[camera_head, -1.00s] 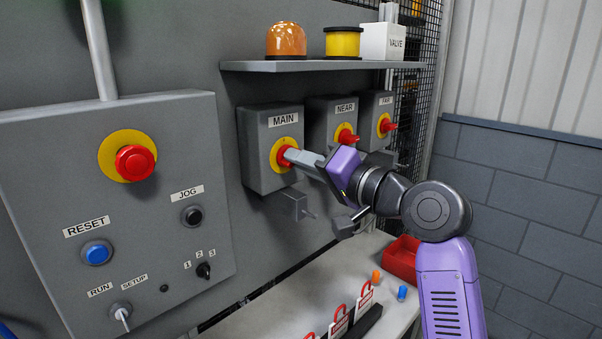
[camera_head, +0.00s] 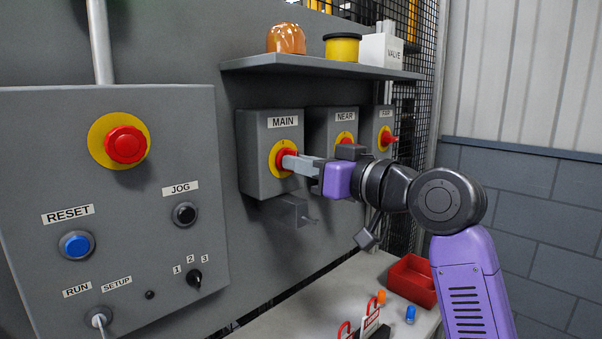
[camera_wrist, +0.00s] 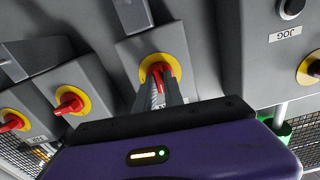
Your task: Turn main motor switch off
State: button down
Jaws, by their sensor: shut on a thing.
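The main motor switch is a grey box (camera_head: 255,178) labelled MAIN, with a red knob (camera_head: 282,158) on a yellow disc (camera_head: 275,167). My gripper (camera_head: 292,163) reaches in from the right, its fingers shut on the red knob. In the wrist view the red knob (camera_wrist: 159,76) sits between the two fingers (camera_wrist: 161,92), in front of the yellow disc (camera_wrist: 149,65). The fingers partly cover the knob, so its exact angle is hard to tell.
The NEAR switch (camera_head: 320,135) and FAR switch (camera_head: 376,128) stand to the right, close to my gripper. A shelf (camera_head: 300,66) is above. A control panel (camera_head: 150,240) is at left. Below is a bench with a red bin (camera_head: 409,282).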

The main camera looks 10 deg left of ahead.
jog(key=shift+n, duration=0.6)
jog(key=c, duration=1.4)
grip_release()
jog(key=shift+c, duration=0.2)
jog(key=shift+d+b, duration=0.15)
jog(key=shift+b, duration=0.15)
jog(key=v, duration=0.7)
jog(key=shift+s+d+b, duration=0.25)
jog(key=shift+b, duration=0.2)
